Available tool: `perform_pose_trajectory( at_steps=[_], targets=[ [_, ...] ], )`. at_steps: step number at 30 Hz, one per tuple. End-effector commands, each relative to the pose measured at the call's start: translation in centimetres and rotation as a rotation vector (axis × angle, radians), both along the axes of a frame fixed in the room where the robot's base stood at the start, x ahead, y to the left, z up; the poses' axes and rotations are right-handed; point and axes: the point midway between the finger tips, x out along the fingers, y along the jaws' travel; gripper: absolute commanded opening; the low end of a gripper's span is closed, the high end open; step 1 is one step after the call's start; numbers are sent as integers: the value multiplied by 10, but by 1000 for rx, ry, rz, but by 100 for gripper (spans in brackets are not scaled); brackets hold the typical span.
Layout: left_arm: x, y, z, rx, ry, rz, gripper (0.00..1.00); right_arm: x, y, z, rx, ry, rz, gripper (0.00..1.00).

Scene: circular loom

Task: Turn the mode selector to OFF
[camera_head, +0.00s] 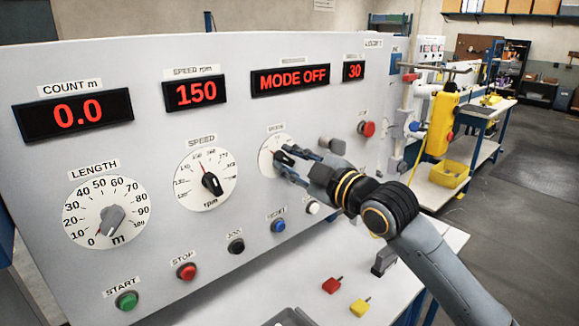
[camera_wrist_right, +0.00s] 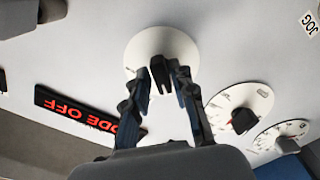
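The mode selector is a black knob (camera_wrist_right: 161,76) on a round white dial (camera_head: 268,160), on the right of the upright grey panel. The red display (camera_head: 290,79) above it reads MODE OFF. My right gripper (camera_head: 282,155) reaches in from the right at this dial. My left gripper is not in view.
Left of the mode dial are the SPEED dial (camera_head: 205,180) and the LENGTH dial (camera_head: 106,212). Several push buttons, such as the blue button (camera_head: 278,226), run below. A red button (camera_head: 367,129) and a grey knob (camera_head: 332,146) are close to my right gripper.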

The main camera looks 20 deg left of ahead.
Motion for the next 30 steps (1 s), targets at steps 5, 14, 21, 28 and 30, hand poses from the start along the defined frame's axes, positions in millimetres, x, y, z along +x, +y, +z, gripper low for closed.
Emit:
perform_pose_trajectory(
  at_steps=[5,14,21,28,30],
  targets=[
    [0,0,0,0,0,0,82,0,1,-1,0,5,2,38],
    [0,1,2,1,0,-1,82,-5,-8,-1,0,6,0,38],
    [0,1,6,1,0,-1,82,-25,-38,-1,-1,7,0,38],
    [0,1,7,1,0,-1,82,-38,-57,-1,1,7,1,38],
    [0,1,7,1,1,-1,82,-40,-58,-1,2,7,2,38]
  ],
)
